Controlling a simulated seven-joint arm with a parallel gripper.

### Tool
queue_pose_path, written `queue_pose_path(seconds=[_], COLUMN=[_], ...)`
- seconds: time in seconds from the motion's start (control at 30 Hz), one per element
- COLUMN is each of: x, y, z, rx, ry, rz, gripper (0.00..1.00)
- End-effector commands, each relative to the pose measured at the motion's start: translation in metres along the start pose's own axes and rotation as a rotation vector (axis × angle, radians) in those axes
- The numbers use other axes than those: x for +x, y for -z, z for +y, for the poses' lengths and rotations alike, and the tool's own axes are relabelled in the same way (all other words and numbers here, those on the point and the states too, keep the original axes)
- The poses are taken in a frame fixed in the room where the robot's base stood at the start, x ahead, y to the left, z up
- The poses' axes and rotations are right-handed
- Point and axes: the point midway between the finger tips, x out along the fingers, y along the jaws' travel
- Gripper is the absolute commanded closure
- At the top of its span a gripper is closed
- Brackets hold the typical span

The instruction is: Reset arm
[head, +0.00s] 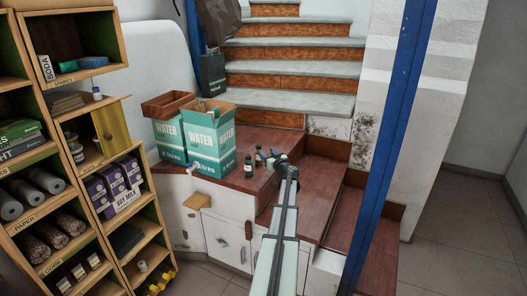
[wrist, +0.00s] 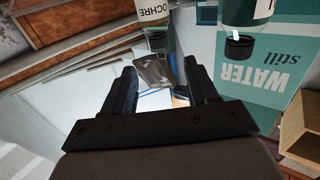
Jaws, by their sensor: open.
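My arm reaches up from the bottom centre of the head view, and my gripper (head: 273,157) is over the brown-red countertop (head: 232,180). In the wrist view my gripper (wrist: 160,70) has its two dark fingers spread apart, with nothing held between them. In the wrist view, which is upside down, a bottle labelled OCHRE (wrist: 154,20) and a second dark-capped bottle (wrist: 241,42) show beyond the fingers.
A stocked wooden shelf (head: 72,155) fills the left. Stairs (head: 290,75) rise behind. A blue post (head: 398,130) stands right of my arm. A dark bag (head: 212,75) is by the stairs.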

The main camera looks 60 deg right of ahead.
Motion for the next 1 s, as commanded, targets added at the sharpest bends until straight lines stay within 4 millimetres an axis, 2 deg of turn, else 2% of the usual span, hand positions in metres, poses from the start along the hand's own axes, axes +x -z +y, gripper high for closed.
queue_pose_path(seconds=[0.1,0.63,0.73,0.87,1.0], x=[-0.007,-0.006,-0.012,-0.034,-0.072], y=[0.000,-0.001,-0.005,-0.028,-0.074], z=[0.000,0.001,0.005,0.020,0.033], rx=[0.000,0.000,-0.010,-0.053,-0.112], ry=[0.000,-0.001,0.002,0.021,0.071], rz=[0.000,-0.001,-0.014,-0.075,-0.199], gripper=[0.42,0.42,0.42,0.42,0.42])
